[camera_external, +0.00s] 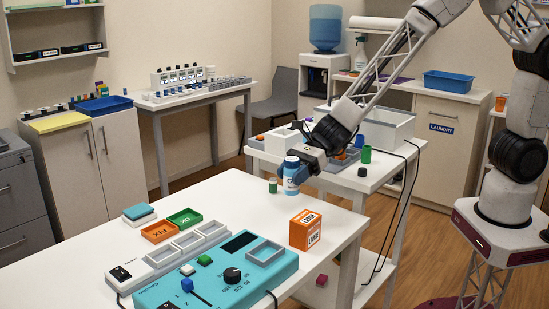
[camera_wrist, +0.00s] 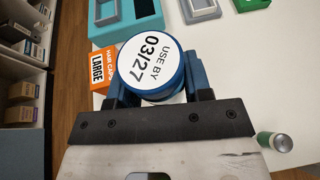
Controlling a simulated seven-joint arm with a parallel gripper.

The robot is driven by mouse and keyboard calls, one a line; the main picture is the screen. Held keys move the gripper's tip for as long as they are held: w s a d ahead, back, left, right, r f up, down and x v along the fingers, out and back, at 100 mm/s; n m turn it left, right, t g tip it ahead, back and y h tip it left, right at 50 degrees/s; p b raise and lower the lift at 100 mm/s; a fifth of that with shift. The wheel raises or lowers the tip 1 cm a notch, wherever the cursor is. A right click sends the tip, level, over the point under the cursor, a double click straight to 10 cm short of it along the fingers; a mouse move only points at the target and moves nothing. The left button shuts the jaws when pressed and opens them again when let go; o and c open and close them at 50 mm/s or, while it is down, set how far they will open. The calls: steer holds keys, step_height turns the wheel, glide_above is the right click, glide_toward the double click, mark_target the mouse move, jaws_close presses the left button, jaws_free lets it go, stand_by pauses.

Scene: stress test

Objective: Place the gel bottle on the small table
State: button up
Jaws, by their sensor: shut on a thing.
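A blue bottle with a white band (camera_external: 291,178) is in my gripper (camera_external: 300,168), over the far right edge of the large white table (camera_external: 215,205); it is likely the gel bottle. In the wrist view its round white top (camera_wrist: 152,62) reads "USE BY 03/27", and my gripper's fingers (camera_wrist: 160,95) are shut on its sides. The bottle looks upright; I cannot tell whether its base touches the table. A smaller white table (camera_external: 350,183) stands behind and right of the bottle, with trays and small items on it.
An orange "LARGE" box (camera_external: 305,229) stands on the near table, close to the bottle. A green cylinder (camera_external: 273,186) is just left of the bottle. A teal control panel (camera_external: 215,277) and small trays fill the front. A grey bin (camera_external: 387,129) occupies the smaller table's back.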

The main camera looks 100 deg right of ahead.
steer(key=w+d+r+m+t+h, duration=0.1)
steer(key=w+d+r+m+h, duration=0.2)
steer(key=r, duration=0.4)
steer(key=w+d+r+m+t+h, duration=0.2)
steer(key=w+d+r+m+h, duration=0.1)
steer(key=d+r, duration=0.4)
steer(key=shift+w+d+r+m+h, duration=0.15)
steer(key=shift+d+r+m+h, duration=0.15)
steer(key=shift+m+h, duration=0.8)
steer(key=shift+f+n, duration=0.15)
steer(key=shift+n, duration=0.15)
stand_by(1.9)
steer(key=s+a+f+n+g+y, duration=0.4)
steer(key=s+a+f+n+y, duration=0.1)
steer(key=a+f+n+y, duration=0.1)
steer(key=s+a+f+n+g+y, duration=0.5)
steer(key=a+f+n+y, duration=0.1)
steer(key=f, duration=0.5)
steer(key=shift+s+a+f+n, duration=0.15)
steer(key=shift+s+a+n, duration=0.35)
steer(key=shift+n, duration=0.6)
